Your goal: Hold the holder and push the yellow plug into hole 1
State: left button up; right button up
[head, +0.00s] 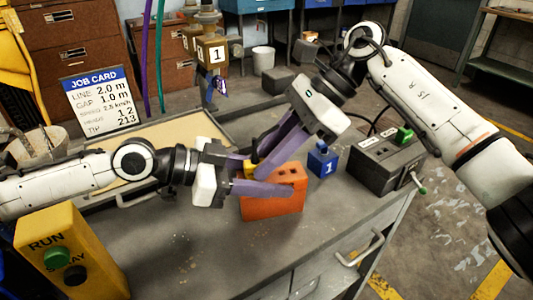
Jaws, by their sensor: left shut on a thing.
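The orange holder (273,207) stands on the grey bench top, with dark holes in its top face. My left gripper (265,175) comes in from the left and is shut on the holder, one purple finger along its near side. The yellow plug (250,169) shows as a small patch at the holder's left end, by the fingertips of my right gripper (256,168). That gripper reaches down from the upper right. The fingers hide most of the plug, so I cannot tell whether they grip it or how deep it sits.
A blue block marked 1 (322,160) stands behind the holder to the right. A grey box with a green knob (385,163) is farther right. A yellow RUN box (70,255) stands at front left. A beige tray (150,150) lies behind my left arm.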

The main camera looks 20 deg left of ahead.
jog(key=shift+o, duration=0.8)
jog(key=shift+c, duration=1.1)
jog(key=shift+o, duration=0.6)
jog(key=shift+v, duration=3.55)
pick_arm(q)
jog(key=o, duration=1.5)
